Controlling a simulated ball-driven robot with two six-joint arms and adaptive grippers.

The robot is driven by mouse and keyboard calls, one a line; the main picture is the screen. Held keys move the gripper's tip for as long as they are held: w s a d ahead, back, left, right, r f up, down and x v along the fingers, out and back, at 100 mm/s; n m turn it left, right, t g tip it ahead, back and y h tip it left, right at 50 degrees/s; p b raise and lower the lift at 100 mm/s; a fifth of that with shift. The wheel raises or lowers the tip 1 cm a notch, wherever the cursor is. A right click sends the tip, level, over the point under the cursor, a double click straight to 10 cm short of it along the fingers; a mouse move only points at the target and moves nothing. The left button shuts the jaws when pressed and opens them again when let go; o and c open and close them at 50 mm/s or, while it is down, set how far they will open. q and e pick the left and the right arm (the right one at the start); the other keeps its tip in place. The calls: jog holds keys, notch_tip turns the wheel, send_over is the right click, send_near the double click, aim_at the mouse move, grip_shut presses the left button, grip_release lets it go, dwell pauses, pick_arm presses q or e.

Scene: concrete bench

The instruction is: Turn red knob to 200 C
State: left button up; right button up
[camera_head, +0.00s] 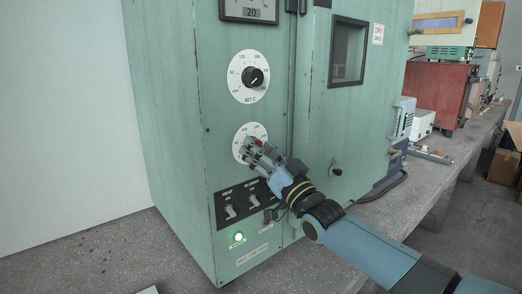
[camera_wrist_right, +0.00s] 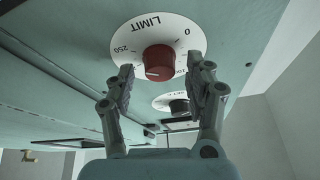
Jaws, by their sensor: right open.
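The red knob (camera_wrist_right: 159,61) sits at the centre of a white dial (camera_wrist_right: 188,24) marked LIMIT in the right wrist view. In the head view the dial (camera_head: 239,150) is partly hidden behind my right gripper (camera_head: 253,147), with a bit of red knob showing between the fingers. My right gripper is open, its fingers (camera_wrist_right: 163,88) on either side just short of the knob and apart from it in the wrist view. My left gripper is not in view.
The dial is on a green oven (camera_head: 170,110). A black knob (camera_head: 253,77) on the SET C dial is above it. Toggle switches (camera_head: 230,211) and a lit green lamp (camera_head: 239,237) are below. The oven door (camera_head: 350,120) is at right.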

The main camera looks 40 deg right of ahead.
grip_shut()
jog(key=shift+d+n+g+y+b, duration=0.1)
jog(key=shift+n+g+y+b, duration=0.3)
jog(key=shift+n+y, duration=1.3)
jog(key=shift+d+n+g+y+b, duration=0.1)
jog(key=shift+n+g+y+b, duration=0.35)
jog(key=shift+n, duration=2.45)
jog(key=shift+n+g+y+b, duration=0.35)
jog(key=shift+n+y, duration=0.8)
jog(key=shift+n, duration=1.45)
